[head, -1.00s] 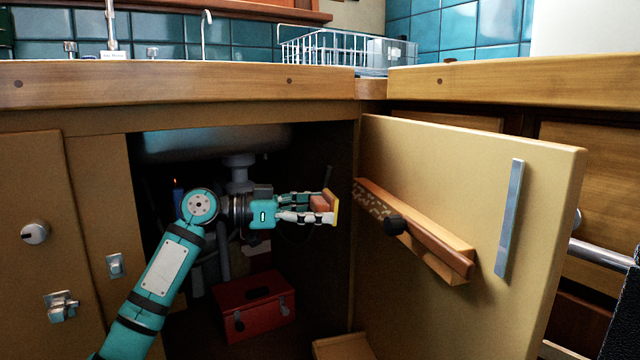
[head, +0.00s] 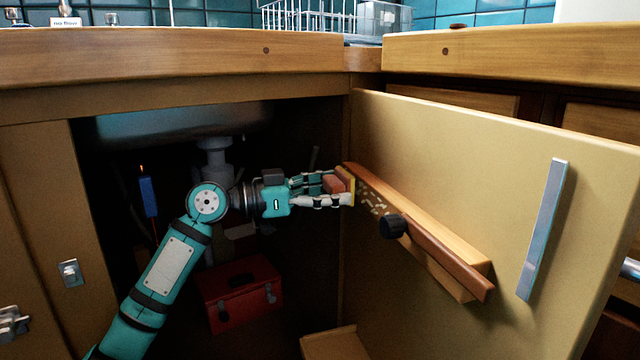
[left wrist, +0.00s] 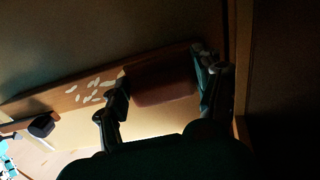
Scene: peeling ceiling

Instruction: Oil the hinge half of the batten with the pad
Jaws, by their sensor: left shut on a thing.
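The batten (head: 445,254) runs slantwise across the inner face of the open door (head: 470,170). Its hinge half bears pale flecks (head: 371,200), which also show in the left wrist view (left wrist: 92,91); its other half is an even reddish brown. A black knob (head: 392,226) sits near its middle. My left gripper (head: 338,189) is shut on the pad (head: 333,184), a reddish block with a yellow face, at the batten's hinge end. In the left wrist view the pad (left wrist: 163,85) overlaps the batten (left wrist: 62,92); I cannot tell if they touch. My right gripper is not in view.
The door's metal handle (head: 543,230) stands beyond the batten's far end. Inside the dark cupboard are a red toolbox (head: 240,293), a sink pipe (head: 215,160) and a blue object (head: 148,197). The counter edge (head: 180,58) runs above.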

